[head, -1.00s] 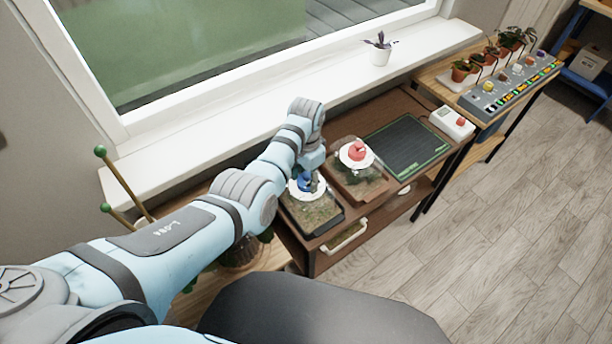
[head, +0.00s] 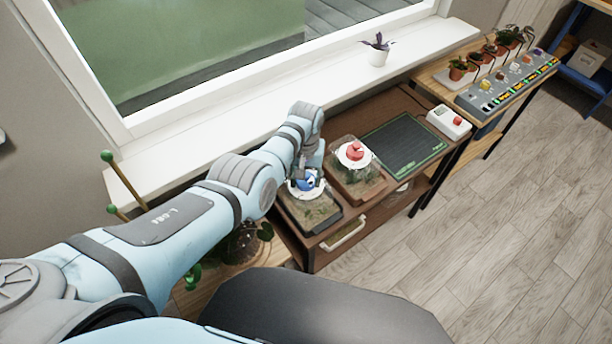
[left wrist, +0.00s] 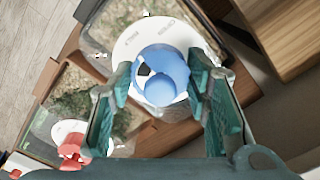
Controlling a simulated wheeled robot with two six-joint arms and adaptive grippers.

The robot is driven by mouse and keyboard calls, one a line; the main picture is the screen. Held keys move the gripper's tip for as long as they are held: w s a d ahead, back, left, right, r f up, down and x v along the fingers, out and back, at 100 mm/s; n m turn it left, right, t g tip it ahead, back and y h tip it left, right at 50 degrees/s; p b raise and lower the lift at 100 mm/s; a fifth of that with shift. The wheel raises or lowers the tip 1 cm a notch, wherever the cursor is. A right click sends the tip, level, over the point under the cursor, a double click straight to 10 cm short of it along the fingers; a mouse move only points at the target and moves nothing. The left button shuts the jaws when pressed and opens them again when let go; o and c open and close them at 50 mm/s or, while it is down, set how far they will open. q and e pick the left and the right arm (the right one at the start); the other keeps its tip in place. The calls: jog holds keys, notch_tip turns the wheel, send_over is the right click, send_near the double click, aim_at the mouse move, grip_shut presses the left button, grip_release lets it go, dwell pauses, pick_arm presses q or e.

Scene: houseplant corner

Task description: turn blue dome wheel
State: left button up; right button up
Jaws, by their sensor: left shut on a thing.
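The blue dome wheel (left wrist: 162,75) sits on a round white plate (left wrist: 128,45) on top of a clear terrarium dome with moss inside. It also shows in the head view (head: 309,182), partly covered by my left wrist. My left gripper (left wrist: 160,98) is shut on the blue wheel, with one teal finger on each side of it. My right gripper is not in view.
A second terrarium with a red wheel (head: 355,153) stands just right of the blue one. A dark mat (head: 405,143) and a white box with a red button (head: 449,121) lie farther right. The window sill (head: 290,105) runs close behind.

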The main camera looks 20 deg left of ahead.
pick_arm(q)
jog(key=shift+a+n, duration=0.1)
jog(key=shift+n, duration=0.2)
jog(key=o, duration=1.2)
jog(key=shift+c, duration=0.2)
jog(key=shift+w+f, duration=0.1)
jog(key=shift+w, duration=0.05)
notch_tip(320, 180, up, 12)
